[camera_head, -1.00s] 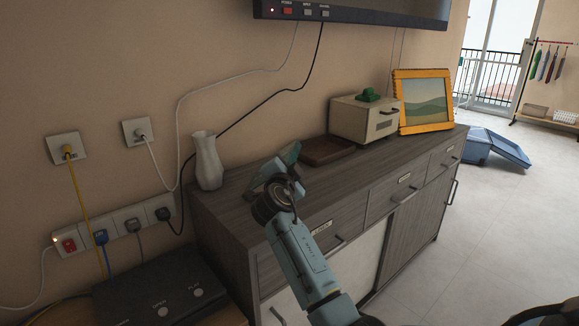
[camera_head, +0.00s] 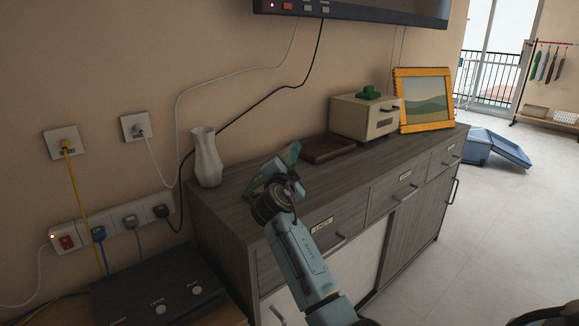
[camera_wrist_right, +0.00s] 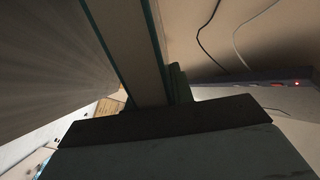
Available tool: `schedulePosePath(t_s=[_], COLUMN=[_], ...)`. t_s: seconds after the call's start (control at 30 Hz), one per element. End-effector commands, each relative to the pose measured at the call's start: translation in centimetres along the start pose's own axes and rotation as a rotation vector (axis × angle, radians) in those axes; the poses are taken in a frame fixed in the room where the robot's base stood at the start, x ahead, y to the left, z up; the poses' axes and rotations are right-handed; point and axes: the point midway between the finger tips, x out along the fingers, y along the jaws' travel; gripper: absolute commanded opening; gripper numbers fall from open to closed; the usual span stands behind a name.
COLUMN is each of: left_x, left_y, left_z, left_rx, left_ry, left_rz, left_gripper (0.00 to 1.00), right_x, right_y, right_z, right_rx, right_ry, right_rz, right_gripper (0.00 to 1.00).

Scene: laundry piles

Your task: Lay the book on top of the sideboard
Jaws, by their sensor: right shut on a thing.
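The book (camera_head: 290,153) shows in the head view as a small teal piece at the tip of my right gripper (camera_head: 273,172). My right gripper is shut on it above the near part of the sideboard top (camera_head: 235,193). In the right wrist view the book (camera_wrist_right: 132,45) stands edge-on, with teal covers and pale pages, running up from the dark fingers of the gripper (camera_wrist_right: 160,112). I cannot tell whether its lower edge touches the wood. The sideboard is grey wood with drawers and doors. My left gripper is not in view.
On the sideboard stand a white vase (camera_head: 207,160), a flat dark brown object (camera_head: 328,149), a cream box (camera_head: 362,118) with a green item on top, and an orange picture frame (camera_head: 424,128). Bare top lies between the vase and the brown object. Cables hang along the wall.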

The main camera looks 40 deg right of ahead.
Motion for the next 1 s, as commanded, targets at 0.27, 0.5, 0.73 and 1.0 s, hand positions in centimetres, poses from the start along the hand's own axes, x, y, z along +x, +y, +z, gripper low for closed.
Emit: schedulePosePath(t_s=[0.27, 0.5, 0.73, 1.0], left_x=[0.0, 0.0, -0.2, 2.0], left_y=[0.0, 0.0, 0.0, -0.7], left_z=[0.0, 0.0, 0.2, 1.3], left_rx=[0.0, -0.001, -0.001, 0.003], left_ry=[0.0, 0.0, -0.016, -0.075], left_rz=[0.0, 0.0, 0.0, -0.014], left_gripper=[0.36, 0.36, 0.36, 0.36], right_x=[0.0, 0.0, -1.6, -7.5], right_y=[-0.2, 0.1, 0.0, -0.1], right_z=[-0.1, 0.1, 0.1, 0.1], right_rx=[0.002, -0.002, 0.001, 0.003], right_ry=[0.002, -0.001, -0.003, -0.004], right_rz=[-0.004, 0.002, -0.001, 0.0], right_gripper=[0.48, 0.49, 0.49, 0.49])
